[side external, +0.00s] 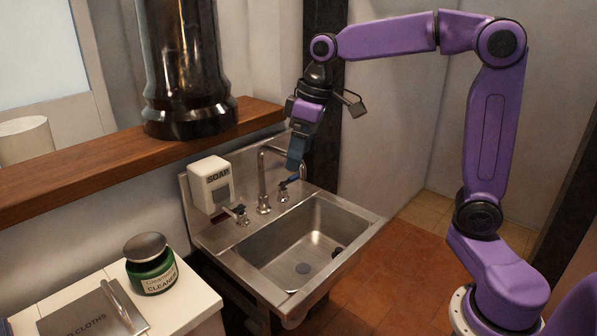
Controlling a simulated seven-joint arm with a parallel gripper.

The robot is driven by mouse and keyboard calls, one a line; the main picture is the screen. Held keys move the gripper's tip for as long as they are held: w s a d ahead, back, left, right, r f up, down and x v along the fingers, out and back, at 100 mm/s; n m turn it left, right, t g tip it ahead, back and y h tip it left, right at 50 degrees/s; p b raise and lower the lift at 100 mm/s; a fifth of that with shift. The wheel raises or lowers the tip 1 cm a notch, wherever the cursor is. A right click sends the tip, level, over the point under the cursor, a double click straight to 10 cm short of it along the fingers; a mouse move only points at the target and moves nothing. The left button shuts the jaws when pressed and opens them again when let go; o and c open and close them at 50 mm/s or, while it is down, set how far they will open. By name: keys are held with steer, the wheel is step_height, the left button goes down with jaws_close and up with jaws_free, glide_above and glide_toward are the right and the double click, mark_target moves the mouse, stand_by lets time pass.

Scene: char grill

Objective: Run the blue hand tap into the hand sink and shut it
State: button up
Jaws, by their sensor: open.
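The steel hand sink (268,262) is fixed to the wall in the middle of the side external view, and its basin looks empty. A tall curved spout (263,182) stands at its back edge, with no water visible. The blue hand tap (288,182) is on the right of the spout. Another tap handle (241,214) is on the left of the spout. My gripper (296,165) points down just above the blue tap, very close to it. It is open, though its finger gap is hard to see; I cannot tell whether it touches the handle.
A white soap dispenser (211,184) hangs on the splashback left of the spout. A wooden shelf (80,180) bears a dark column. A green cleaner jar (150,265) and a cloths box (92,318) sit on the white counter (198,298) at front left.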

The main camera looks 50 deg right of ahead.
steer(key=w+d+f+m+t+h, duration=0.1)
steer(key=w+d+m, duration=0.2)
steer(key=w+d, duration=0.7)
steer(key=w+d+f+m+t+h, duration=0.1)
steer(key=w+d+f+m, duration=0.35)
steer(key=d, duration=1.05)
steer(key=n, duration=0.2)
glide_toward(292, 180)
steer(key=shift+t, duration=0.3)
steer(key=w+d+f, duration=0.1)
steer(key=f, duration=0.1)
steer(key=w+d+f, duration=0.1)
steer(key=f, duration=0.1)
steer(key=w+d+f, duration=0.1)
steer(key=f, duration=0.2)
steer(key=shift+w+d+f, duration=0.1)
steer(key=shift+w+d, duration=0.2)
steer(key=c, duration=1.2)
